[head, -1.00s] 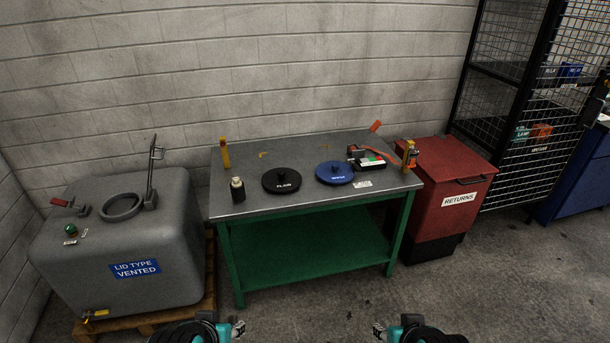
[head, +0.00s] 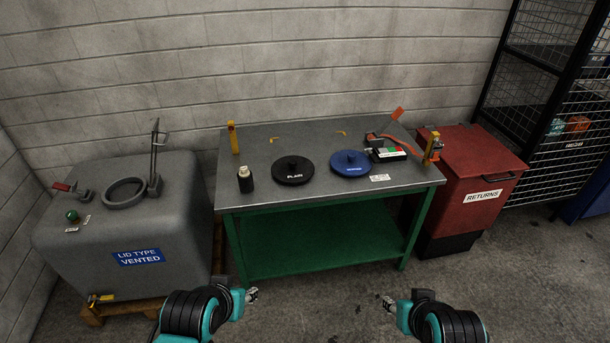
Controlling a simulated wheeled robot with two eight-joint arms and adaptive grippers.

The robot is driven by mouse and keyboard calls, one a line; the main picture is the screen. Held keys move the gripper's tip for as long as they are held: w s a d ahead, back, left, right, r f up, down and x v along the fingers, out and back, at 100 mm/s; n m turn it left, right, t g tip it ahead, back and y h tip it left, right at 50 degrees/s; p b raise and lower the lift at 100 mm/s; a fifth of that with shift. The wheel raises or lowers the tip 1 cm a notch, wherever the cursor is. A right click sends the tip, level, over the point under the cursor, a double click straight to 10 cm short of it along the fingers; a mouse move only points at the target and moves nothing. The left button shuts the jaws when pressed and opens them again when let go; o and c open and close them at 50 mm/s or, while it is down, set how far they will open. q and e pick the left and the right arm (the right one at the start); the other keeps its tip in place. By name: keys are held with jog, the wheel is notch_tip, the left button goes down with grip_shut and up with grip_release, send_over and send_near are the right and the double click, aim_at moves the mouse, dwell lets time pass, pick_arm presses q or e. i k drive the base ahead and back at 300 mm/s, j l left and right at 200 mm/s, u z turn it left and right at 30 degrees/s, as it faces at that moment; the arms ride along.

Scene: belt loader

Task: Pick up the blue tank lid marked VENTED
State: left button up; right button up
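The blue tank lid (head: 340,167) lies flat on the grey bench top, right of middle, with a knob at its centre. Its white marking is too small to read surely. A black lid (head: 285,177) marked PLAIN lies just to its left, apart from it. The grey tank (head: 95,225) at the left has a round open neck and a blue label reading LID TYPE VENTED. My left gripper (head: 252,295) and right gripper (head: 388,303) are low in front of the bench, away from both lids. Both look empty; their finger gaps are too small to judge.
The green-framed bench (head: 270,140) also carries a dark bottle (head: 245,180), yellow posts at two corners, and a device (head: 387,154) with an orange strap close to the blue lid. A red RETURNS bin (head: 480,170) stands right of the bench, before a wire cage (head: 540,120).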

aim_at(346, 163)
jog(key=i+l+z, duration=0.1)
jog(key=i+l, duration=0.2)
jog(key=i+l+z, duration=0.1)
jog(key=i+l, duration=0.2)
jog(key=i, duration=0.25)
jog(key=i+l+z, duration=0.1)
jog(key=i+l, duration=0.15)
jog(key=i, duration=0.15)
jog(key=i+l, duration=0.25)
jog(key=i, duration=0.2)
jog(key=i+l+z, duration=0.15)
jog(key=i, duration=0.3)
